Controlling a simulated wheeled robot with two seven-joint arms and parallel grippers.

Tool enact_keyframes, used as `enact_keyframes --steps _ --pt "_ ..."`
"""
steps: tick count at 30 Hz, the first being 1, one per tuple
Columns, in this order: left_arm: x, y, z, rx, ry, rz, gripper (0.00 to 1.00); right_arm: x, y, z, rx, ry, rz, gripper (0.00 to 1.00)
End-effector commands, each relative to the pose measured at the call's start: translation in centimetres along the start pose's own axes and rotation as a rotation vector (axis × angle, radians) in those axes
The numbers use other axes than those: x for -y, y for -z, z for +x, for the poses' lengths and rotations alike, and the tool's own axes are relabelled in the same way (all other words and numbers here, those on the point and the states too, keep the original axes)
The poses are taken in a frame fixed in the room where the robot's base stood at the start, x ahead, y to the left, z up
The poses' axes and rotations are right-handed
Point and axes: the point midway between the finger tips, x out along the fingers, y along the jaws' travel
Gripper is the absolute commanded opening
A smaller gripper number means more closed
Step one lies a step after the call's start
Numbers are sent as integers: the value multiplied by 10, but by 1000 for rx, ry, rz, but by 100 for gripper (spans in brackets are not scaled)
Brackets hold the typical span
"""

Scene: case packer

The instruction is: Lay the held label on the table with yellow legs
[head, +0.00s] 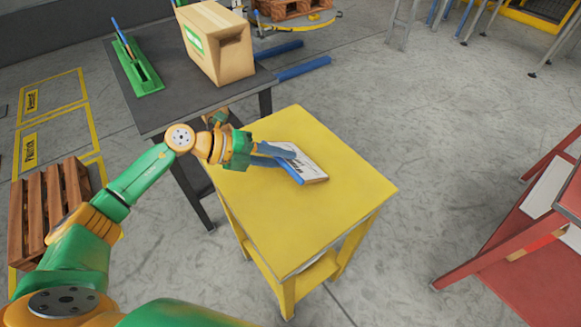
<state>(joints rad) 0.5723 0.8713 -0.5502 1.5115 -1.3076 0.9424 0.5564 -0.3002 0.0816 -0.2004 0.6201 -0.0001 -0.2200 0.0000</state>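The label (309,168), a white printed piece with a brown front edge, is at the middle of the yellow table's top (300,222). It looks nearly flat and low over the top; I cannot tell whether it touches. My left gripper (284,163) reaches in from the left, with its blue fingers at the label's left edge. It appears shut on that edge, and the fingers hide part of the label. My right gripper is out of view.
A red table (515,285) stands at the right, across open floor. A wooden pallet (50,205) lies at the left. The yellow top's front is clear.

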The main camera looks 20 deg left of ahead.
Motion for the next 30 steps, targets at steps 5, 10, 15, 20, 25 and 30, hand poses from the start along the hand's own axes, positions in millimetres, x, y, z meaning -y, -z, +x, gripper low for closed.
enact_keyframes --steps 5,10,15,20,25,30 --pt "1 -1 -11 2 -3 -2 27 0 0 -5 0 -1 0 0" --pt "0 -1 -40 3 -4 -2 27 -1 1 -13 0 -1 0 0" --pt "-1 0 -68 2 -4 -2 27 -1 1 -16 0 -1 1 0" --pt "0 0 -80 0 -1 -1 27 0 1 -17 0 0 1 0" --pt "0 0 -80 0 1 0 27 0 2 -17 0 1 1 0" --pt "11 0 -90 1 -1 1 27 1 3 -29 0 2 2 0"
